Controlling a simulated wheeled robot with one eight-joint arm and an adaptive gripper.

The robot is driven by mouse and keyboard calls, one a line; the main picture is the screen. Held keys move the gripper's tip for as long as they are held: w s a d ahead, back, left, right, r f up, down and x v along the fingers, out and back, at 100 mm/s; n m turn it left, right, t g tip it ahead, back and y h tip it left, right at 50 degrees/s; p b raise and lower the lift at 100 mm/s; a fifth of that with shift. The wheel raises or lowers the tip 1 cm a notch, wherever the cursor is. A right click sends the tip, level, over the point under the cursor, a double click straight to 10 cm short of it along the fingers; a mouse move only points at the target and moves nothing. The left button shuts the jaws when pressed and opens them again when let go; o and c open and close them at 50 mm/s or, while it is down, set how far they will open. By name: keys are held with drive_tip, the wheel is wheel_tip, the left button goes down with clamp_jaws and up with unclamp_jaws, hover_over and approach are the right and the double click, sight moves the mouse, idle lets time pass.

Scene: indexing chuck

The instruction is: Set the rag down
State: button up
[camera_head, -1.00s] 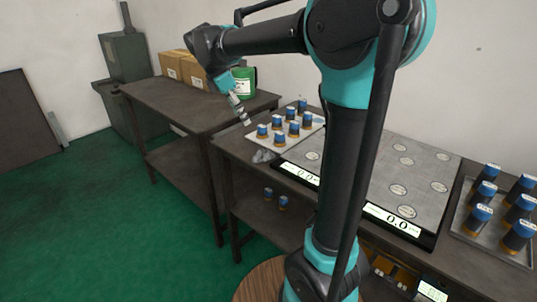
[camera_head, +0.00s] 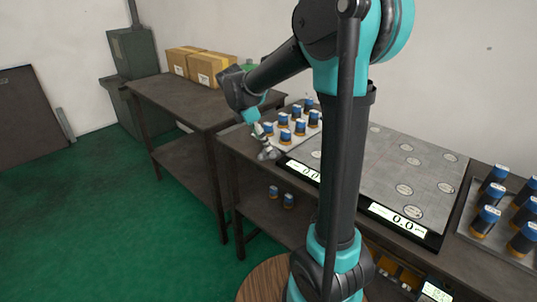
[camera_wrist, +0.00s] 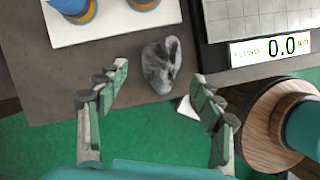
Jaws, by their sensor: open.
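The rag (camera_wrist: 161,65) is a crumpled grey and white cloth. It lies on the dark bench top near its front edge, between the white tray and the scale. In the wrist view my gripper (camera_wrist: 158,88) is open, with one finger on each side toward the rag. The fingers look empty and the rag lies just past the gap between their tips. In the head view my gripper (camera_head: 263,140) is low over the bench corner, right by the rag (camera_head: 269,154), and partly covers it. I cannot tell if a finger touches it.
The white tray (camera_wrist: 70,36) with several blue-topped cylinders lies left of the rag. The scale plate (camera_head: 405,165), with lit displays, lies to the right. A second tray of cylinders (camera_head: 488,221) stands far right. Another table (camera_head: 200,105) with cardboard boxes (camera_head: 212,70) is at left.

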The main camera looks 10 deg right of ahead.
drive_tip(key=shift+x, duration=2)
drive_tip(key=shift+d, duration=0.15)
drive_tip(key=shift+c, duration=0.5)
drive_tip(key=shift+r, duration=0.1)
drive_tip(key=c, duration=1.3)
